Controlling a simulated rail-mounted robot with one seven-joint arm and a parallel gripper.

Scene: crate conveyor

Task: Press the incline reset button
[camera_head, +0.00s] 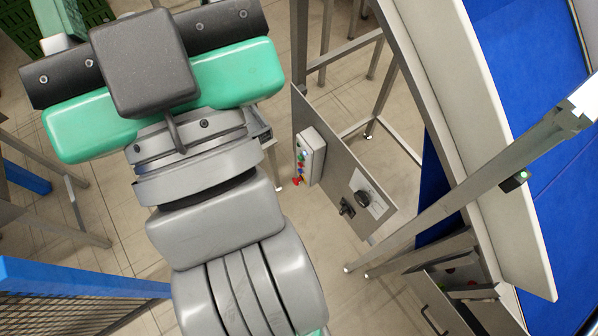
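A light grey control box (314,158) is mounted on a grey metal panel (336,165) right of my arm, near the middle of the picture. Its left face carries a row of several small coloured buttons (302,157), with a red one (297,181) at the lower end. The labels are too small to read, so I cannot tell which is the incline reset button. My arm's grey and green links fill the left middle of the view. My gripper is not visible.
A blue conveyor belt (535,60) with a pale side rail (470,110) and a slanting metal post (470,190) stand at right. Blue-framed mesh (70,285) is at lower left, a green crate (20,25) at upper left.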

